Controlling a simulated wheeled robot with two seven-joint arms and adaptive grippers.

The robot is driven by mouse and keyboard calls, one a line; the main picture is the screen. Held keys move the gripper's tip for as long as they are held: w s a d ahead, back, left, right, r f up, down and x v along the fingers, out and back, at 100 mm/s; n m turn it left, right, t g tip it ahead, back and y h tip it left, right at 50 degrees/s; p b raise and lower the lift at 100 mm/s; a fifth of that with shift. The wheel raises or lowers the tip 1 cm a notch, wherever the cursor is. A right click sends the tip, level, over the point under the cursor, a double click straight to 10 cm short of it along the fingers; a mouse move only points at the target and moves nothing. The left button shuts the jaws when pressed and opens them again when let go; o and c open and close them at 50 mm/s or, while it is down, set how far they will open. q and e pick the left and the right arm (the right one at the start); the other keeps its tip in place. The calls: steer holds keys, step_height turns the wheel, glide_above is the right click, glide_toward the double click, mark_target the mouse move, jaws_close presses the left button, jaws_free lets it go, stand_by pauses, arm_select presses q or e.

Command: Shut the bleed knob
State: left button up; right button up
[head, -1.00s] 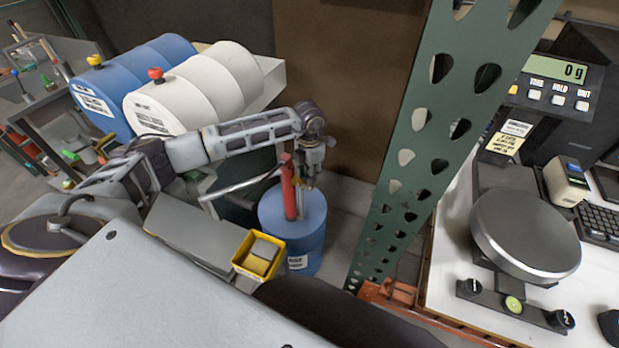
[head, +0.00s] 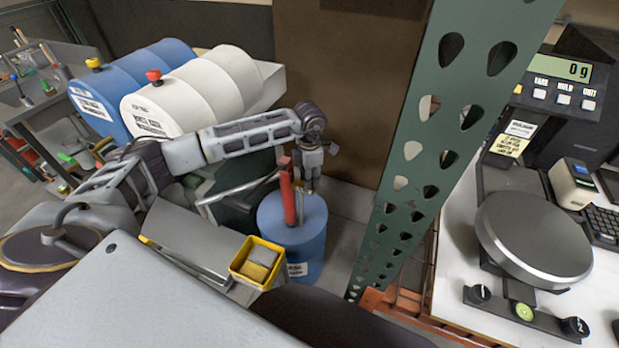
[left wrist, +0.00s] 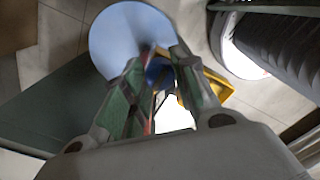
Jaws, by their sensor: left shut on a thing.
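A blue upright drum (head: 310,250) stands on the floor in the middle of the head view, with a red upright pump body (head: 288,193) on its top. My left gripper (head: 311,190) points down over the drum, just right of the red body. In the left wrist view my left gripper (left wrist: 158,62) has its two green-padded fingers around a small dark blue round part, seemingly the bleed knob (left wrist: 158,75). It is shut on that part. The knob is too small to make out in the head view, and its turn position cannot be read. My right gripper is not in view.
A yellow bin (head: 236,264) sits left of the drum. A green perforated post (head: 412,150) rises to its right. A white drum (head: 185,95) and a blue drum (head: 130,75) lie behind my left arm. A scale (head: 532,240) stands on the right-hand bench.

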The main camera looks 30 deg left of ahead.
arm_select(q)
steer(key=o, duration=0.7)
steer(key=shift+r, duration=0.1)
steer(key=shift+c, duration=0.2)
steer(key=o, duration=0.4)
steer(key=shift+r, duration=0.65)
step_height(320, 180, up, 11)
steer(key=shift+f, duration=0.2)
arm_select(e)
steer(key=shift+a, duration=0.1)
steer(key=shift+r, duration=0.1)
arm_select(q)
step_height(320, 180, up, 10)
steer(key=p, duration=0.9)
steer(key=shift+p, duration=0.4)
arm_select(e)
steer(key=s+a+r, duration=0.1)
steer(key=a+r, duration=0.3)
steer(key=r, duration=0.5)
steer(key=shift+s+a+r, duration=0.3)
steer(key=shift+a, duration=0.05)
